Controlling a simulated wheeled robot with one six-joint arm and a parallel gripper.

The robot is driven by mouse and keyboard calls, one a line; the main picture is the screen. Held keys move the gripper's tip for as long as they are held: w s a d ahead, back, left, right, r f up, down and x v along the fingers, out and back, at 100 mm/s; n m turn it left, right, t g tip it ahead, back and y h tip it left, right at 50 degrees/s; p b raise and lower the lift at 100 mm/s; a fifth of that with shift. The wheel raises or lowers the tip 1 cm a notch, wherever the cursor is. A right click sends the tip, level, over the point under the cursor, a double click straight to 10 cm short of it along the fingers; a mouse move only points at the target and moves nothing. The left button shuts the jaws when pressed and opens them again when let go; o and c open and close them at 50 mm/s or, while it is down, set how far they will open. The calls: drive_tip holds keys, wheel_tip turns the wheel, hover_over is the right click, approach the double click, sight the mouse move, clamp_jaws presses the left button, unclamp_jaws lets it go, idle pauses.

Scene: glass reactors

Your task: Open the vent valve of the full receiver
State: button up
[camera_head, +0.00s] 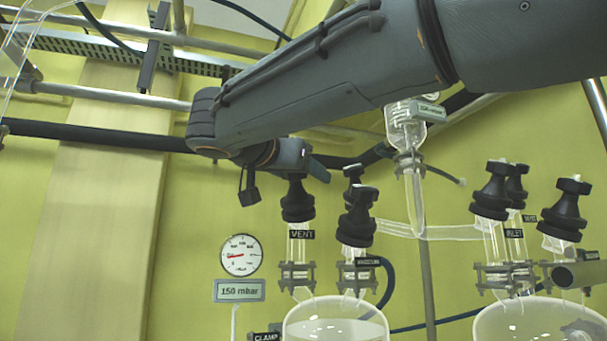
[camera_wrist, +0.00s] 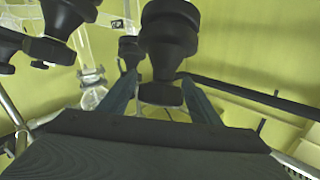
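In the head view, a black valve labelled VENT (camera_head: 298,203) stands on the left glass receiver (camera_head: 335,312), whose lower part is cut off. My gripper (camera_head: 300,168) is at this valve's top, which it partly hides. In the wrist view, my two blue-grey fingers (camera_wrist: 158,80) are spread, with a black valve's cap (camera_wrist: 160,94) between them and its wider body (camera_wrist: 169,35) beyond. Contact with the cap cannot be made out. The right receiver (camera_head: 535,315) carries several similar black valves, one labelled INLET (camera_head: 491,195).
Another black valve (camera_head: 357,220) stands close to the right of the VENT valve. A gauge (camera_head: 241,255) and a 150 mbar sign (camera_head: 239,290) are left of it. A glass funnel piece (camera_head: 406,135) hangs between the receivers. Dark pipes and rails run behind.

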drive_tip(key=c, duration=1)
drive_tip(key=shift+c, duration=0.2)
drive_tip(key=shift+n+y+b, duration=0.3)
drive_tip(key=shift+n+b, duration=0.1)
drive_tip(key=shift+b, duration=0.2)
